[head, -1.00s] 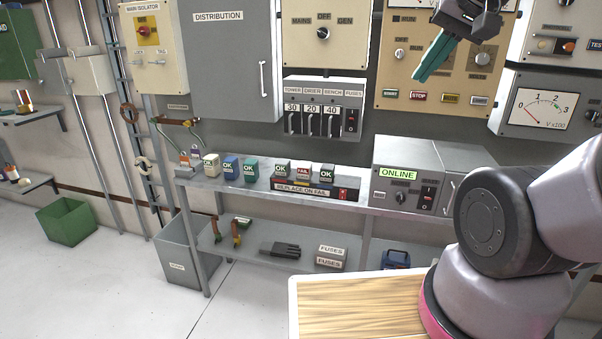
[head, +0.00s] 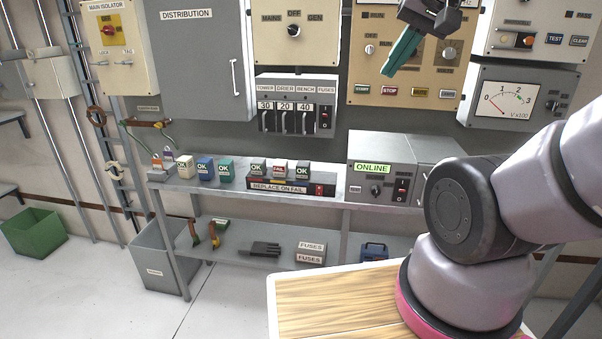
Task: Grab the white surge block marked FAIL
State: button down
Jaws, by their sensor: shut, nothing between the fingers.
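The white surge block marked FAIL (head: 280,168) sits in the base labelled REPLACE ON FAIL (head: 291,188) on the shelf. A grey block marked OK (head: 258,167) stands to its left and another grey OK block (head: 302,170) to its right, with little room between them. My gripper (head: 394,68) has teal fingers and is shut and empty. It hangs high in front of the beige control panel, up and to the right of the FAIL block and well apart from it.
A white block (head: 185,167), a blue OK block (head: 205,168) and a green OK block (head: 226,170) stand left on the shelf. The grey ONLINE cabinet (head: 385,170) stands right. A wooden tabletop (head: 330,303) lies in front. A grey bin (head: 160,262) stands on the floor.

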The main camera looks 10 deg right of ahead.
aim_at(280, 167)
jog(key=i+l, duration=0.25)
jog(key=i, duration=0.25)
jog(key=i+l, duration=0.25)
jog(key=i, duration=0.2)
jog(key=i+j+u, duration=0.05)
